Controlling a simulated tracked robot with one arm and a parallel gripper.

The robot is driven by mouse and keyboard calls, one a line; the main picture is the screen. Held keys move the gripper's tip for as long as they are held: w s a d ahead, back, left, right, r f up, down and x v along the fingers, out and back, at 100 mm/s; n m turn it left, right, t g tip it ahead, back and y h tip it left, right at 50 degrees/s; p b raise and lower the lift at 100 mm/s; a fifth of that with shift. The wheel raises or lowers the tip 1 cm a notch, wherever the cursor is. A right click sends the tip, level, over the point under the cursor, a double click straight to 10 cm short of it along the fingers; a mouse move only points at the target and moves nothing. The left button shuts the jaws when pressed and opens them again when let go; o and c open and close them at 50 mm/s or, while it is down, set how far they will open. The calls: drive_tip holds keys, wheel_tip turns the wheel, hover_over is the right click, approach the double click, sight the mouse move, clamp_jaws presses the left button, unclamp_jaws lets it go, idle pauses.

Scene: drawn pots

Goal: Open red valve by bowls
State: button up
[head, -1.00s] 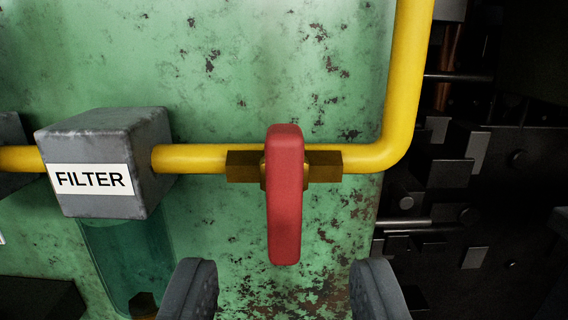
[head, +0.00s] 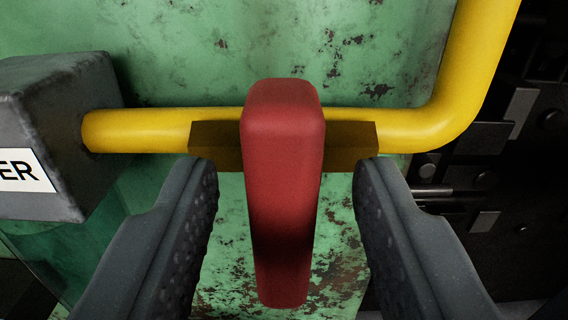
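The red valve handle (head: 283,190) hangs straight down, across the yellow pipe (head: 160,130), in the middle of the head view. A brass fitting (head: 350,140) shows behind it on both sides. My gripper (head: 285,190) is open, with one dark grey finger on each side of the handle. A gap shows between the handle and each finger, so they appear apart from it.
A green panel (head: 280,40) with worn paint stands behind the pipe. The pipe bends upward right of the valve. Dark machinery (head: 500,160) with blocks and rods fills the right side. The filter block stands out close to my left finger's side.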

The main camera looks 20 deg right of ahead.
drive_tip(key=shift+w, duration=0.3)
clamp_jaws()
